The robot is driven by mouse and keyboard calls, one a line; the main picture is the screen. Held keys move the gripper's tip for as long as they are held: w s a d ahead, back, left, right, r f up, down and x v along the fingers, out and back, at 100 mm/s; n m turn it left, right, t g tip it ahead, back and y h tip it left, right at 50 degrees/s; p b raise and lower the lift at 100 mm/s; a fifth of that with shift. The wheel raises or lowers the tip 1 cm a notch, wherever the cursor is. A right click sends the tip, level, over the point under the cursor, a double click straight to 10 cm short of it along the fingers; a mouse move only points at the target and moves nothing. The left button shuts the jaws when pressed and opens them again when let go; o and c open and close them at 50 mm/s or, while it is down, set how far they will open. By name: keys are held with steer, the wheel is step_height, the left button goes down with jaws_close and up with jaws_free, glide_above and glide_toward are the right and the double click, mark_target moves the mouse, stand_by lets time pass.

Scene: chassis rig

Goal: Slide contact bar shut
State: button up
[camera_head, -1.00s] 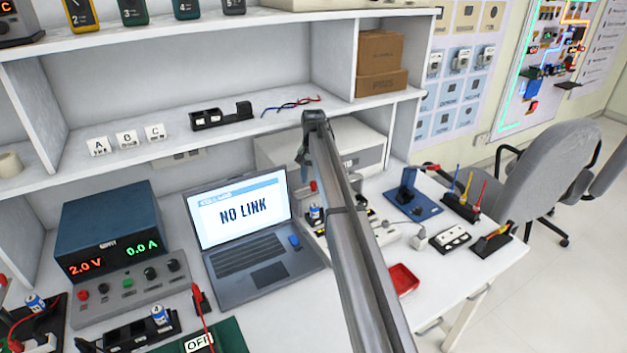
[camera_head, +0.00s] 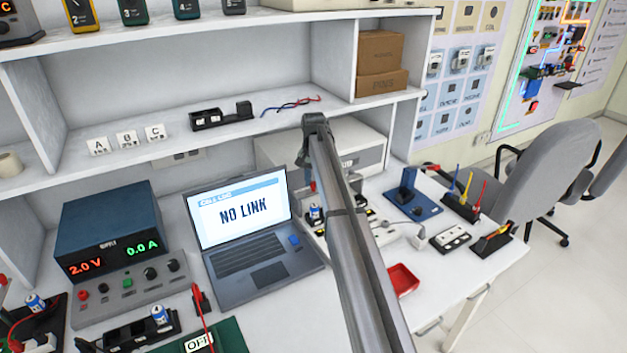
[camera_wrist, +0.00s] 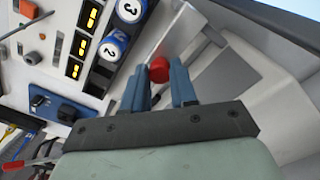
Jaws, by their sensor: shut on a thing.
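A red knob (camera_wrist: 159,69) shows between the fingertips of my gripper (camera_wrist: 160,85) in the wrist view. The two blue fingers are shut on it, one on each side. The knob stands beside a pale metal strip (camera_wrist: 178,38), which may be the contact bar; how they join is hidden. In the head view a small part of the red knob (camera_head: 313,186) shows left of my arm, above the chassis rig. My arm hides most of the bar and the fingers there. I cannot tell how far along its travel the bar is.
Blue-and-white cells marked 3 (camera_wrist: 131,9) and 2 (camera_wrist: 116,45) sit close left of the fingers, beside yellow displays (camera_wrist: 79,46). The laptop (camera_head: 245,240) reads NO LINK. A red tray (camera_head: 403,279) and a blue stand (camera_head: 412,200) lie to the right.

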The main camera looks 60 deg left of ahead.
steer(key=shift+d, duration=0.15)
jaws_close()
steer(key=d, duration=0.6)
steer(key=shift+d, duration=0.1)
steer(key=o, duration=1)
jaws_free()
steer(key=shift+r, duration=0.1)
step_height(320, 180, up, 14)
steer(key=shift+f, duration=0.15)
